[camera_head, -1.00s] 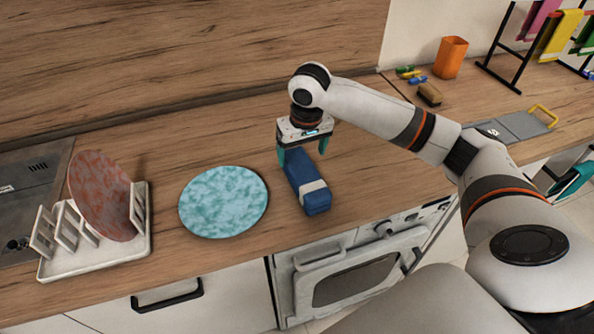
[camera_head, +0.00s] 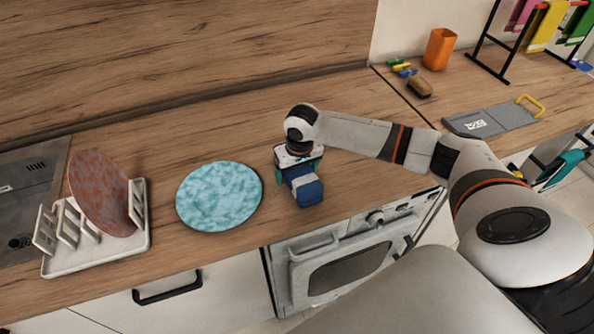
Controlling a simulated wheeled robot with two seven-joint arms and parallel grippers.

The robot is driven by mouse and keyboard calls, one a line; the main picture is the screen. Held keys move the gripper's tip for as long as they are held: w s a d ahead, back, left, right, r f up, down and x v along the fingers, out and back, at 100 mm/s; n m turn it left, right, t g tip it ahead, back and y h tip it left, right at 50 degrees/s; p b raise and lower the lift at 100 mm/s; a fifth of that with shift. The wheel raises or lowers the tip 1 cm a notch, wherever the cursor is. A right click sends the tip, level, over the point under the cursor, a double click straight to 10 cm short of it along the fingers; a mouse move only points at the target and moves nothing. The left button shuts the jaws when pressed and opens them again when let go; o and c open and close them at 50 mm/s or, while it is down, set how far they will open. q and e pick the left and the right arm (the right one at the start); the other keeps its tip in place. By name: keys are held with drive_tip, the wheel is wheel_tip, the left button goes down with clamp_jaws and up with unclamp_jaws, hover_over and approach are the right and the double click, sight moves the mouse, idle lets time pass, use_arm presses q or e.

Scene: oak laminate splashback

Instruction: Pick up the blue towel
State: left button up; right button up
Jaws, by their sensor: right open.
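The blue towel (camera_head: 309,193), a rolled bundle with a pale band, lies on the wooden counter to the right of the turquoise plate. My right gripper (camera_head: 296,177) is lowered over the towel's far part, with its teal fingers at the towel's sides. It is open; the near end of the towel sticks out toward the counter's front edge. The gripper body hides the far end of the towel, and I cannot tell whether the fingers touch it. My left gripper is not in view.
A turquoise plate (camera_head: 219,197) lies left of the towel. A white dish rack (camera_head: 98,262) holding a reddish plate (camera_head: 100,190) stands farther left. An orange cup (camera_head: 439,49), a brown sponge (camera_head: 419,87) and a grey board (camera_head: 492,119) sit at the right. The oven (camera_head: 345,262) is below the counter edge.

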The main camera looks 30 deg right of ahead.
drive_tip(key=shift+c, duration=0.5)
drive_tip(key=c, duration=1.1)
